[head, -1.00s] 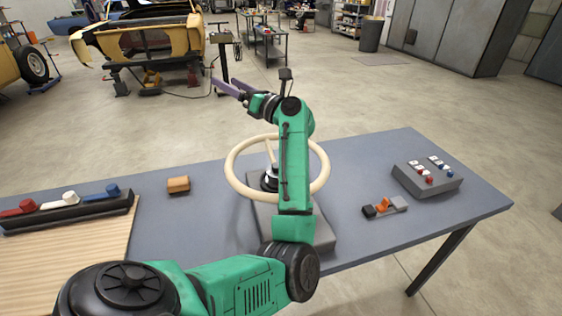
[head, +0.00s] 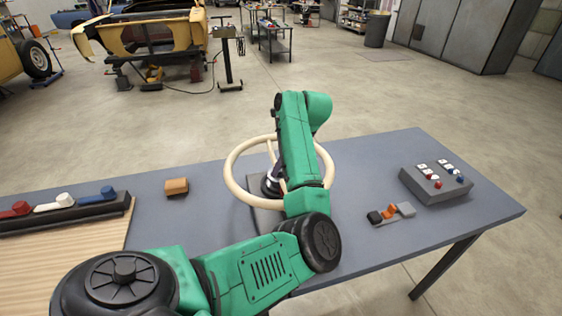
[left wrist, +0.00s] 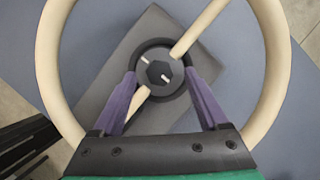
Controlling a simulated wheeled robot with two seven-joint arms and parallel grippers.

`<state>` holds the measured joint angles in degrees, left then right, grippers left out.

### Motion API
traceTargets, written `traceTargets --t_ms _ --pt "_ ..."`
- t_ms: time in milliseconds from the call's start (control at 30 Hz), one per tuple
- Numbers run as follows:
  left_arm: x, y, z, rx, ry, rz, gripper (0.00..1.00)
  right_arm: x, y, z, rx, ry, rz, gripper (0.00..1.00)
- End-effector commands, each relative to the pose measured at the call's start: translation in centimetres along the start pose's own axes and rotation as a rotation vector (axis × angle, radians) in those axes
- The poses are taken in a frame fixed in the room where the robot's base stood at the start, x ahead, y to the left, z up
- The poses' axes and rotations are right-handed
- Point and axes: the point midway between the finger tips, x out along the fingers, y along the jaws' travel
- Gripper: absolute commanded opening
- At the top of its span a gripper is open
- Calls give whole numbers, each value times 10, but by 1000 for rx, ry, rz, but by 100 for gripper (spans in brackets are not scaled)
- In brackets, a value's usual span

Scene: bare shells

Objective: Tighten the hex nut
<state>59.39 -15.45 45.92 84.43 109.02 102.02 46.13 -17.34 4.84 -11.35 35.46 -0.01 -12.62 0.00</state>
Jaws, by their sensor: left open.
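A dark hex nut (left wrist: 158,72) with white marks beside it sits at the middle of the round black hub of a cream wheel (left wrist: 276,50). The wheel stands on a grey block on the table, and its ring shows around my arm in the head view (head: 231,179). My left gripper (left wrist: 161,74) is open, its purple fingers apart on either side of the nut, over the hub. I cannot tell whether the fingertips touch the hub. In the head view my green arm hides the gripper and the nut. My right gripper is in neither view.
On the blue-grey table (head: 390,150) are a tan block (head: 176,187), a dark rack with red, white and blue knobs (head: 118,200), a small orange-and-grey item (head: 391,212) and a button box (head: 436,184). Open floor lies beyond.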

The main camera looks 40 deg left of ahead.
Motion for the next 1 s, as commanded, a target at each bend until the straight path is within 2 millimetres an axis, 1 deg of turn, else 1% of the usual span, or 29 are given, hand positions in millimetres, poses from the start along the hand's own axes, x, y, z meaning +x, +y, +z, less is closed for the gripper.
traceTargets --t_ms 33,133,367,400,467,500,567,767,1000 --pt "5 1 1 1 0 3 77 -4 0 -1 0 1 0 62" --pt "13 0 0 -1 0 0 77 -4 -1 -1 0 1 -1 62" --pt "15 0 0 -1 0 0 77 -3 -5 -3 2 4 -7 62" --pt "15 0 0 -1 0 0 61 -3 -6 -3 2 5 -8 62" --pt "15 0 0 -1 0 0 38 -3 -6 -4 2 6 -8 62" --pt "15 0 0 -1 0 0 23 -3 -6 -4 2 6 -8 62" --pt "14 0 0 0 0 0 0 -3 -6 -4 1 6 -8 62" --pt "15 0 0 5 0 -3 0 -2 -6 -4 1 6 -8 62" --pt "16 0 -1 60 -1 -28 0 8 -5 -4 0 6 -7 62"
